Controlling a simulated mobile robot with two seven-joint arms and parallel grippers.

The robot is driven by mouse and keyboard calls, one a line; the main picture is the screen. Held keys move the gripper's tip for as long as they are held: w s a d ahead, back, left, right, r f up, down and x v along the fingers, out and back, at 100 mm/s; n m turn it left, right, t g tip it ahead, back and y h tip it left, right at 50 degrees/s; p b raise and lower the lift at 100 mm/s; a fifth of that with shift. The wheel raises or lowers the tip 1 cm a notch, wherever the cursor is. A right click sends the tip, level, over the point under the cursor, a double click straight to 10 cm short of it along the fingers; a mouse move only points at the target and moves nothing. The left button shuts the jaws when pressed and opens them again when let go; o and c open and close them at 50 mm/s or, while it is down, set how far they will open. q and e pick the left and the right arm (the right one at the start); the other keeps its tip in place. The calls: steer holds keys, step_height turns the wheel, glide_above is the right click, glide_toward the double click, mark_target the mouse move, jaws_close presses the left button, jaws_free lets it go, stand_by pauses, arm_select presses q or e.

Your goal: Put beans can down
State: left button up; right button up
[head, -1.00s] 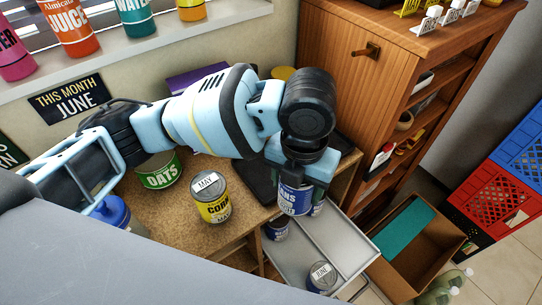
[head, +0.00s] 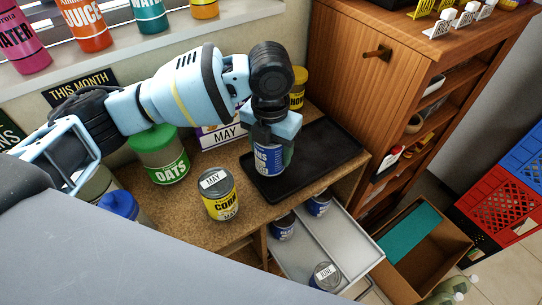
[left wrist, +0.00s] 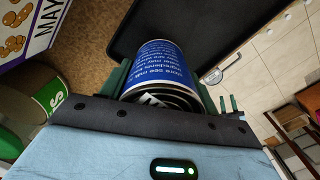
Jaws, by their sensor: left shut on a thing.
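My left gripper (head: 268,140) is shut on the blue beans can (head: 268,161), which is upright at the left part of the black tray (head: 325,150) on the brown worktop. I cannot tell whether the can's base touches the tray. In the left wrist view the can (left wrist: 165,62) sits between the fingers, with the tray (left wrist: 215,22) behind it. The gripper hides the can's top in the head view. My right gripper is not in view.
A yellow corn can (head: 220,202) and a green oats container (head: 162,162) stand left of the tray. Below, a grey drawer (head: 310,240) holds several cans. The tray's right part is clear.

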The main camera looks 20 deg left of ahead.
mark_target(271, 159)
arm_select(q)
steer(key=shift+d+f, duration=0.1)
steer(key=shift+f, duration=1.3)
steer(key=shift+s+f, duration=0.1)
steer(key=shift+f, duration=0.1)
steer(key=o, duration=1.3)
steer(key=shift+c, duration=0.2)
step_height(271, 159, up, 12)
steer(key=shift+r+p, duration=0.15)
steer(key=shift+p, duration=0.15)
